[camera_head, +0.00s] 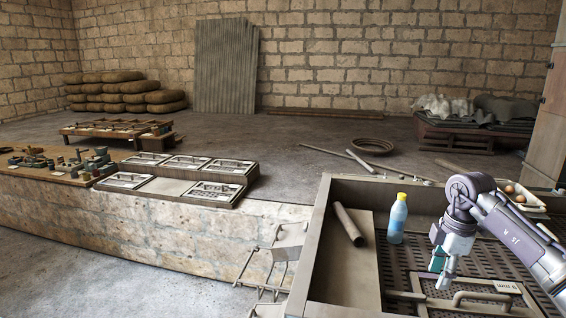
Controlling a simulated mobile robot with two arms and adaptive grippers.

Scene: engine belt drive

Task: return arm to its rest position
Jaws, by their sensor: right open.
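My right arm comes in from the right edge over the dark metal workbench tray (318,240). Its gripper (441,275) points down above the slotted floor of the tray and is open, with no object clearly seen in it. A teal patch shows at its left side; I cannot tell whether it is part of the gripper. A handled plate (462,306) lies just below and in front of the gripper. My left gripper is not in view.
A blue bottle with a yellow cap (397,220) stands in the tray, left of my gripper. A brown rod (349,225) leans at the tray's left. A white dish with round items (522,197) is behind my arm. Handled panels (185,163) lie on the stone ledge.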

